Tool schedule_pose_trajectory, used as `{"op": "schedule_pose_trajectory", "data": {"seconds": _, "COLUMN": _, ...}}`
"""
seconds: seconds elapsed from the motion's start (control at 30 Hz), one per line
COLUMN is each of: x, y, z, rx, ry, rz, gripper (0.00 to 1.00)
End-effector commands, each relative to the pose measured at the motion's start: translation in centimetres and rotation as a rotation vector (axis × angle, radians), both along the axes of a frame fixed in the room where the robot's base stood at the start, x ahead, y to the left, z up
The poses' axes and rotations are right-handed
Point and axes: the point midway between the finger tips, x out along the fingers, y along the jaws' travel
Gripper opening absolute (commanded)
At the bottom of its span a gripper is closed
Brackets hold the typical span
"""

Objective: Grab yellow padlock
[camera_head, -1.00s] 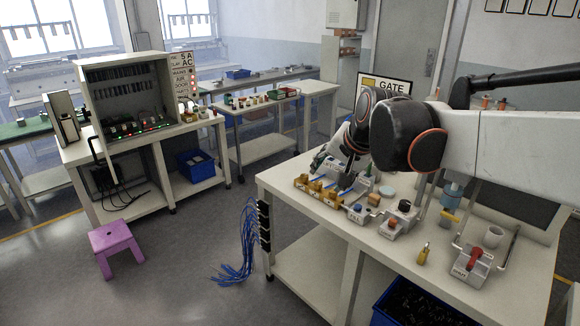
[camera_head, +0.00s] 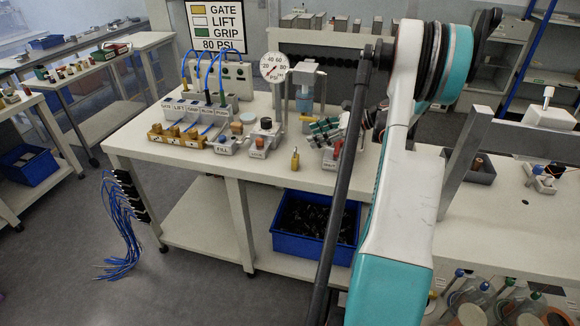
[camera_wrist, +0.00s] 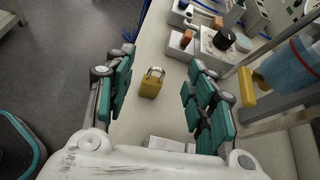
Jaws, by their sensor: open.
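The yellow padlock (camera_head: 295,161) stands on the white bench top near its front edge. In the wrist view the padlock (camera_wrist: 150,84) has a silver shackle and shows between my two green-padded fingers. My gripper (camera_wrist: 160,66) is open and empty, with one finger on each side of the padlock in the picture. I see no contact. In the head view my gripper (camera_head: 325,128) is just right of and behind the padlock, partly hidden by my arm.
Grey blocks with a black knob (camera_head: 264,136) stand left of the padlock. A pressure gauge (camera_head: 274,67) and a metal frame stand behind. A blue bin (camera_head: 312,246) sits below the bench. The bench front edge (camera_head: 190,168) is close to the padlock.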

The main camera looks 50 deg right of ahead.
Motion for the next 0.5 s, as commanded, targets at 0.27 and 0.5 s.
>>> {"op": "schedule_pose_trajectory", "data": {"seconds": 0.27, "x": -3.5, "y": -3.0, "z": -2.7, "rx": 0.112, "ry": -0.031, "rz": -0.063, "gripper": 0.50}}
{"op": "schedule_pose_trajectory", "data": {"seconds": 0.5, "x": -0.1, "y": -1.1, "z": -4.4, "rx": 0.114, "ry": -0.029, "rz": -0.061, "gripper": 0.50}}
